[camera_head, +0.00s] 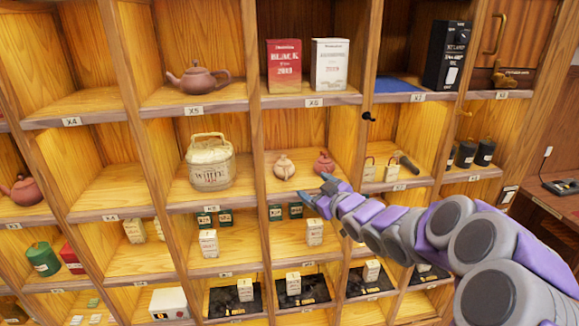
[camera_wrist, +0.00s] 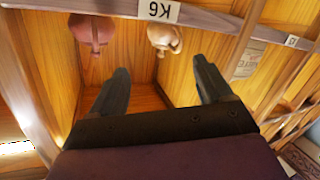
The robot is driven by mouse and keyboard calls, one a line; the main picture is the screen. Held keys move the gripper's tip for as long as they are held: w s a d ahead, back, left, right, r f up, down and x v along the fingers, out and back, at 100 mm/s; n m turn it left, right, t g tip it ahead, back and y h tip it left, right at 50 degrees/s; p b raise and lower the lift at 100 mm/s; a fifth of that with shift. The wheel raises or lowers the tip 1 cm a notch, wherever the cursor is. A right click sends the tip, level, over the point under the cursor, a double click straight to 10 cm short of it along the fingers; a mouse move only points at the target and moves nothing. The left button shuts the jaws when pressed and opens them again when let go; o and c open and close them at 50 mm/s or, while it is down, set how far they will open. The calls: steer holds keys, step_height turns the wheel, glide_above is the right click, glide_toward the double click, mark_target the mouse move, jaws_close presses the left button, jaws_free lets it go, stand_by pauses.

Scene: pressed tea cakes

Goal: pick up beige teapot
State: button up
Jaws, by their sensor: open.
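The beige teapot (camera_head: 284,167) is small and sits on a wooden shelf in the middle of the shelving. In the wrist view the beige teapot (camera_wrist: 165,40) appears upside down, beyond my fingertips and nearer the right finger. A reddish-brown teapot (camera_head: 324,163) stands beside it on the same shelf. It also shows in the wrist view (camera_wrist: 92,32), left of the beige one. My gripper (camera_head: 316,189) is open and empty, in front of the shelf edge, below and right of the beige teapot. In the wrist view my gripper (camera_wrist: 160,66) shows both fingers apart, with nothing between them.
Upright wooden dividers bound the compartment. A large white tea container (camera_head: 209,165) stands in the compartment to the left. Small white boxes and a dark cylinder (camera_head: 406,162) are in the one to the right. Dark green boxes and a white box (camera_head: 314,232) stand on the shelf below.

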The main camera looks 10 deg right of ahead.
glide_toward(289, 171)
steer(key=w+a, duration=0.2)
steer(key=a, duration=0.1)
steer(key=shift+w+a+f+p, duration=0.2)
steer(key=shift+f+p, duration=0.1)
steer(key=shift+f, duration=0.05)
steer(key=shift+w+d+f, duration=0.25)
steer(key=shift+w+d, duration=0.7)
steer(key=shift+w, duration=0.25)
steer(key=shift+w+d, duration=0.15)
steer(key=shift+d, duration=0.15)
steer(key=shift+w, duration=0.15)
steer(key=w+a+p, duration=0.1)
steer(key=w+a, duration=0.3)
steer(key=shift+w+a+f, duration=0.1)
steer(key=shift+a+f, duration=0.05)
steer(key=shift+f, duration=0.05)
steer(key=shift+w+d, duration=0.15)
steer(key=shift+d, duration=0.95)
steer(key=shift+c, duration=1.4)
steer(key=shift+a, duration=0.7)
steer(key=c, duration=0.4)
steer(key=shift+a, duration=0.15)
steer(key=c, duration=0.3)
steer(key=shift+d, duration=0.45)
jaws_close()
steer(key=shift+d, duration=0.15)
